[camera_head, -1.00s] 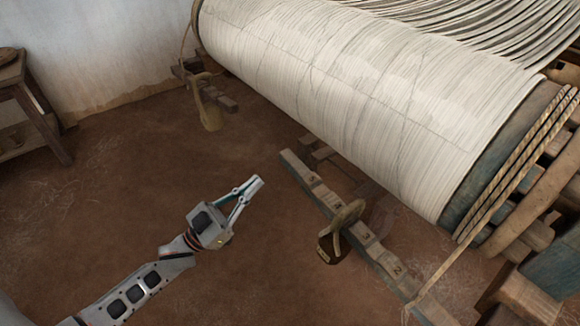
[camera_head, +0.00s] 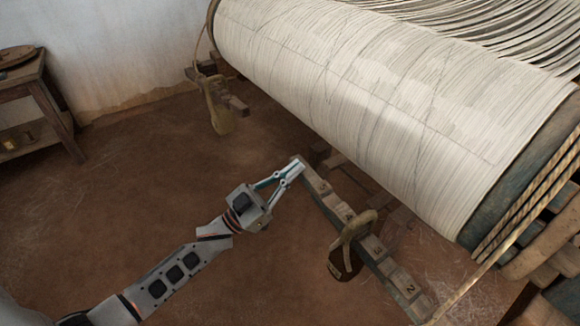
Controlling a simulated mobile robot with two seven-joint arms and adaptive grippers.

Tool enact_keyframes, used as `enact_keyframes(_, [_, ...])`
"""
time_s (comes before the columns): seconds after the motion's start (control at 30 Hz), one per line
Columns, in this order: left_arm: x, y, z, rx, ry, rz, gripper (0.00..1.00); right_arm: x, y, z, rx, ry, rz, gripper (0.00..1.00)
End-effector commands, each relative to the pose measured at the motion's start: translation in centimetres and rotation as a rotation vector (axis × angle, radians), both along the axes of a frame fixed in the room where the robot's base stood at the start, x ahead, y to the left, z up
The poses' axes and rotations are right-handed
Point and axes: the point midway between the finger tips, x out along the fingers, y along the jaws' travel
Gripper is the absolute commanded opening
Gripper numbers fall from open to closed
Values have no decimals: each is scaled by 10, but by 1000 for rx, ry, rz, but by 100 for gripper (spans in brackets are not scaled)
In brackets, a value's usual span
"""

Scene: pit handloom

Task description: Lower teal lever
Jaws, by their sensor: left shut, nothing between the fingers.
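A long wooden bar (camera_head: 376,262) with a worn teal-grey side and several numbered blocks on top slants across the floor area under the loom. It is the only lever-like teal thing I can make out. A ring-shaped wooden handle with a dark weight (camera_head: 345,262) hangs at its middle. My left gripper (camera_head: 299,169) is shut and empty. Its fingertips are at the bar's far upper end, overlapping it in the picture; I cannot tell whether they touch. My right gripper is not in view.
A big roller wound with white warp threads (camera_head: 370,95) fills the upper right. Taut ropes (camera_head: 535,190) run beside its right end. A wooden weight (camera_head: 219,108) hangs at the back. A small wooden table (camera_head: 42,95) stands at left. The brown floor (camera_head: 140,175) between is clear.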

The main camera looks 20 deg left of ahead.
Motion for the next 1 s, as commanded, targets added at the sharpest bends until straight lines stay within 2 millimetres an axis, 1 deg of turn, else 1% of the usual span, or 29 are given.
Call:
enact_keyframes(0.03, [1, 0, -5, -1, 2, 0, 0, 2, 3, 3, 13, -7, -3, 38])
enact_keyframes(0.23, [2, 0, -5, -1, -4, 0, 0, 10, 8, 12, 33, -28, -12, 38])
enact_keyframes(0.43, [2, 0, -4, 0, -5, 1, 0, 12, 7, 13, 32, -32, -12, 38])
enact_keyframes(0.5, [2, 1, -7, -3, -2, 1, 0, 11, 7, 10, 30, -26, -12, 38])
enact_keyframes(0.57, [2, 1, -17, -12, 9, 0, 0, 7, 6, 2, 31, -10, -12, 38])
enact_keyframes(0.63, [2, 2, -36, -30, 28, -1, 0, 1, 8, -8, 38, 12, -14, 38])
enact_keyframes(0.67, [2, 3, -45, -41, 38, 0, 0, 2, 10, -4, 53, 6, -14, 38])
enact_keyframes(0.7, [2, 4, -59, -55, 53, 2, 0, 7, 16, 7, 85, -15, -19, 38])
enact_keyframes(0.73, [2, 5, -69, -66, 63, 1, 0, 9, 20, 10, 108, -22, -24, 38])
enact_keyframes(0.8, [2, 6, -86, -91, 80, 2, 0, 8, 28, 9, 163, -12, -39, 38])
enact_keyframes(0.9, [3, 7, -102, -122, 93, 2, 0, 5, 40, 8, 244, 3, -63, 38])
enact_keyframes(1.0, [4, 7, -109, -139, 99, 2, 0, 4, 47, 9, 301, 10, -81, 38])
